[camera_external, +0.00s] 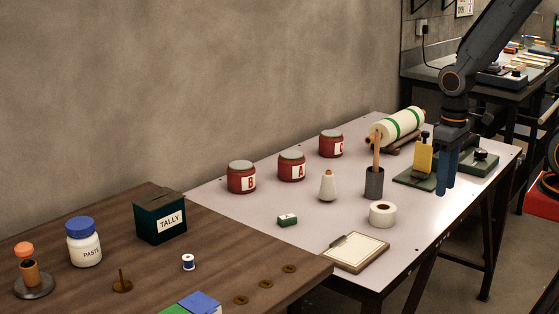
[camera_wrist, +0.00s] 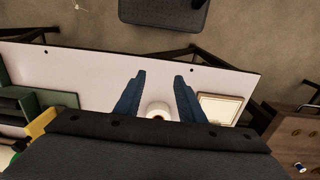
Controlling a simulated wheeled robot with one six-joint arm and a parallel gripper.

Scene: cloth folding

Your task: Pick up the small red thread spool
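I see no red thread spool in either view. A small spool wound with blue thread (camera_external: 188,262) stands upright on the brown table in the external view. A small spool also shows at the lower right edge of the wrist view (camera_wrist: 299,167). My gripper (camera_external: 445,188) points down near the light table's front edge, far to the right of that spool. In the wrist view its two blue fingers (camera_wrist: 160,76) are apart with nothing between their tips. A white tape roll (camera_wrist: 158,110) shows beyond them, partly hidden.
The brown table (camera_external: 130,212) holds a paste jar (camera_external: 84,243), a tally box (camera_external: 160,218), a spindle (camera_external: 122,283) and several brown buttons. The light table (camera_external: 230,217) holds red jars (camera_external: 241,178), a thread cone (camera_external: 327,187), a stick holder (camera_external: 374,183) and a clipboard (camera_external: 356,252).

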